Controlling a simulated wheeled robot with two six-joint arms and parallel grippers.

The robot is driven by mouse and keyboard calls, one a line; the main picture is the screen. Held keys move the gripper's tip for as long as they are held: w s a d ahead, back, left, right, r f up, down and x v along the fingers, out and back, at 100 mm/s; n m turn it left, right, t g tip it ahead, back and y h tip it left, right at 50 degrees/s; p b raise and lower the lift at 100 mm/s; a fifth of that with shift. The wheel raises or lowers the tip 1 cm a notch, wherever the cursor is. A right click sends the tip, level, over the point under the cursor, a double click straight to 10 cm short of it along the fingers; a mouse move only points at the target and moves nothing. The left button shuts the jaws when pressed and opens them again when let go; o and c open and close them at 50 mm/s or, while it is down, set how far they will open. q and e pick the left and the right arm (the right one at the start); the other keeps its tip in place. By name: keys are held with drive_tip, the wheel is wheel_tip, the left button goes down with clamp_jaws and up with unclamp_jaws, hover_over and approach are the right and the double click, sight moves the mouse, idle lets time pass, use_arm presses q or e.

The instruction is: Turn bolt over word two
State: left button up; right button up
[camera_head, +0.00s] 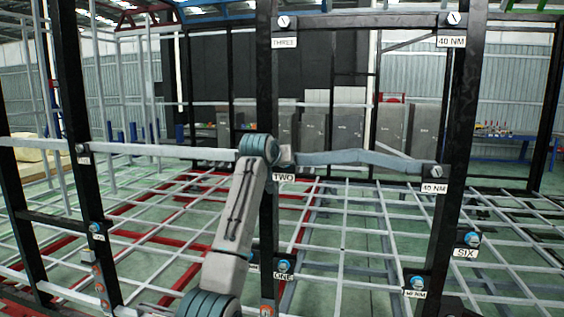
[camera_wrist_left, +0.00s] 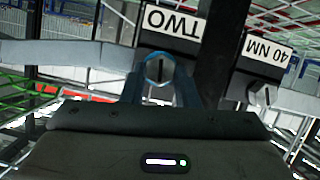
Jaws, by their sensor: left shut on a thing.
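The label TWO (camera_head: 284,177) sits on a dark upright post in the head view, just below the end of my left arm. In the left wrist view the label TWO (camera_wrist_left: 172,22) appears upside down. The bolt (camera_wrist_left: 158,68) beside it shows a round blue-rimmed head with a dark slot. My left gripper (camera_wrist_left: 159,80) has one finger on each side of this bolt and is shut on it. In the head view my left wrist hides the bolt and the fingertips.
Other bolts sit by the labels THREE (camera_head: 284,42), ONE (camera_head: 284,276), SIX (camera_head: 465,253) and a 40 NM label (camera_head: 434,187). A grey crossbar (camera_head: 360,158) runs right from the post. A slotted bolt (camera_wrist_left: 263,94) by 40 NM shows in the wrist view.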

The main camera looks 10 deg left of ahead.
use_arm(q)
drive_tip(key=n+h, duration=0.2)
drive_tip(key=n, duration=0.1)
drive_tip(key=shift+a+r+b, duration=0.1)
drive_tip(key=shift+a+b, duration=0.15)
drive_tip(key=shift+b, duration=0.1)
drive_tip(key=shift+c, duration=0.2)
drive_tip(key=shift+s+a+n+t+h+b, duration=0.1)
drive_tip(key=shift+n+t+h+b, duration=0.4)
drive_tip(key=shift+n, duration=0.7)
drive_tip(key=shift+h, duration=0.4)
drive_tip(key=o, duration=1)
drive_tip(key=shift+w, duration=0.2)
drive_tip(key=b+v, duration=0.5)
drive_tip(key=v, duration=0.5)
drive_tip(key=shift+s, duration=0.15)
